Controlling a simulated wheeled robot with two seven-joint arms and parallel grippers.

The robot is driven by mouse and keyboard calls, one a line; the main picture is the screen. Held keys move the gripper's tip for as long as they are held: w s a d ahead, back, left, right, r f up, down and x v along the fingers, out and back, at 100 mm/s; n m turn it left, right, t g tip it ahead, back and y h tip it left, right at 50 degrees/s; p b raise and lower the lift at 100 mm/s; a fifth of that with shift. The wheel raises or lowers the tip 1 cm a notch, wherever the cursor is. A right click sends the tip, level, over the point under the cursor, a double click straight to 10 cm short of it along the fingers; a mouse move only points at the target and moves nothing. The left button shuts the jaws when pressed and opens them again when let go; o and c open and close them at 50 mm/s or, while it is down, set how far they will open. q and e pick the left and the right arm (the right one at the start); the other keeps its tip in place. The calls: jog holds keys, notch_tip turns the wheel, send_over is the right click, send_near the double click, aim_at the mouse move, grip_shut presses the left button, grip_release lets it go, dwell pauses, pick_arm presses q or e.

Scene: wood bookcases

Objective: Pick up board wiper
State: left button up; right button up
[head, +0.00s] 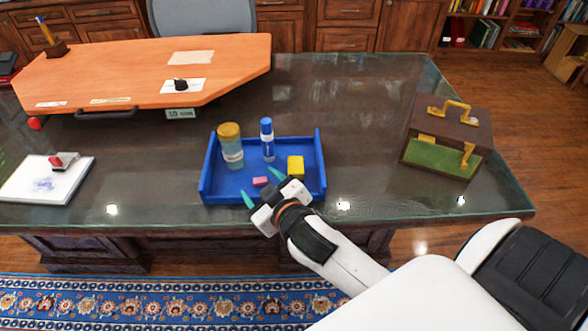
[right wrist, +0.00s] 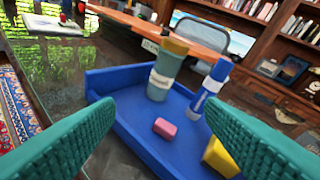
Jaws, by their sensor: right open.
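A blue tray (head: 212,180) on the dark glass-topped desk holds a small pink block (head: 261,181), a yellow block (head: 295,166), a blue-and-white stick (head: 267,140) and a greenish bottle with a yellow lid (head: 231,147). I cannot tell for sure which one is the board wiper; the pink and yellow blocks are the block-shaped items. My right gripper (head: 262,186) is open and empty at the tray's front side. In the right wrist view, the pink block (right wrist: 165,128) shows between the green fingers, farther ahead, and the yellow block (right wrist: 220,157) is partly hidden by the right finger. My left gripper is not in view.
A brown box with brass fittings and a green panel (head: 447,138) stands at the right. A white pad with a red-handled stamp (head: 64,161) lies at the left. An orange board (head: 130,62) covers the back left. The desk between tray and box is clear.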

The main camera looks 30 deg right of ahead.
jog(key=w+a+r+n+t+y, duration=0.3)
jog(key=a+r+n+y, duration=0.15)
jog(key=r, duration=0.25)
jog(key=w+a+r+n+t+y, duration=0.2)
jog(key=a+r+n+y, duration=0.2)
jog(key=r+n+y, duration=0.15)
jog(key=a+r+n+g+y, duration=0.3)
jog(key=a+n+g+y, duration=0.3)
jog(key=n+y, duration=0.25)
jog(key=n+g+h, duration=0.8)
jog(key=g+h, duration=0.6)
jog(key=h, duration=0.4)
send_over(296, 165)
notch_tip(296, 165, down, 10)
jog(key=f, duration=0.1)
jog(key=shift+m, duration=0.25)
notch_tip(296, 165, down, 6)
jog(key=shift+w+d+r, duration=0.15)
jog(key=shift+r, duration=0.1)
jog(key=shift+a+f+p, duration=0.2)
jog(key=shift+f+p, duration=0.45)
jog(key=shift+f, duration=2.3)
jog(key=c, duration=1)
